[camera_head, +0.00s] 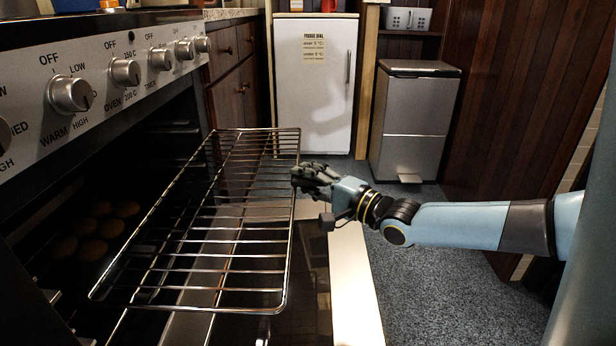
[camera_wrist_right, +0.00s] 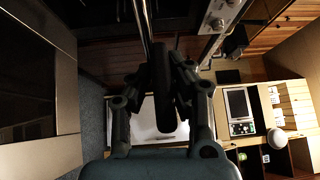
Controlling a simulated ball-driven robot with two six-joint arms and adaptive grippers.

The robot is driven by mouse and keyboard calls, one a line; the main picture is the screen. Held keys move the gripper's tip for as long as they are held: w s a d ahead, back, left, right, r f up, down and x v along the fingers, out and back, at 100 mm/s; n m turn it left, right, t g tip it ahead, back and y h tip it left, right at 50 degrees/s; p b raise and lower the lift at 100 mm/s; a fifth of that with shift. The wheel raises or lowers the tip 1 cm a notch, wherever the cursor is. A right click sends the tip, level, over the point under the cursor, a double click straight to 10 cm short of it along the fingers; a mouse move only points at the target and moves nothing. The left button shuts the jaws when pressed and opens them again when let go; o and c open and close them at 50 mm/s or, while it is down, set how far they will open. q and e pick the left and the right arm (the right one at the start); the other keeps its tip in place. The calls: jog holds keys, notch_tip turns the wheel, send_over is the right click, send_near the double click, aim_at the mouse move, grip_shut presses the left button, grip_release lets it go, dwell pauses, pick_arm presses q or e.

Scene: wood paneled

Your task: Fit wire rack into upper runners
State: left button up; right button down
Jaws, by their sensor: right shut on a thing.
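The wire rack (camera_head: 291,240) is held roughly level in front of the open oven (camera_head: 150,160), above its lowered door (camera_head: 352,285). Its left part reaches toward or into the dark opening; how far in is hard to tell. My right gripper (camera_head: 305,178) is shut on the rack's right edge, toward its far end. In the right wrist view the gripper's fingers (camera_wrist_right: 163,95) are close together, with a metal bar of the rack (camera_wrist_right: 145,22) running up from them. The runners are mostly lost in the dark cavity. My left gripper is out of view.
Several round baked pieces (camera_head: 92,232) lie lower in the oven. Control knobs (camera_head: 71,94) line the panel above the opening. A white fridge (camera_head: 314,85) and a metal bin (camera_head: 413,122) stand at the back. The floor (camera_head: 430,270) right of the door is clear.

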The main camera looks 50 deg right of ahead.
aim_at(247, 172)
jog(key=shift+w+a+b, duration=0.2)
jog(key=shift+w+b, duration=0.05)
jog(key=shift+b, duration=0.15)
jog(key=w+a+b, duration=0.1)
jog(key=w+a, duration=0.1)
jog(key=w, duration=0.1)
jog(key=w+a+b, duration=0.1)
jog(key=w+a, duration=0.2)
jog(key=shift+w+a+b, duration=0.3)
jog(key=shift+w+b, duration=0.1)
jog(key=shift+w, duration=0.05)
jog(key=shift+w+a, duration=0.1)
jog(key=shift+w, duration=0.05)
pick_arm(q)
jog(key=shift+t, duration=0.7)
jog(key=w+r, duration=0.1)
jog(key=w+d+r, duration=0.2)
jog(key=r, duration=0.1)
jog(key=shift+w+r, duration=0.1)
pick_arm(e)
jog(key=shift+w, duration=0.1)
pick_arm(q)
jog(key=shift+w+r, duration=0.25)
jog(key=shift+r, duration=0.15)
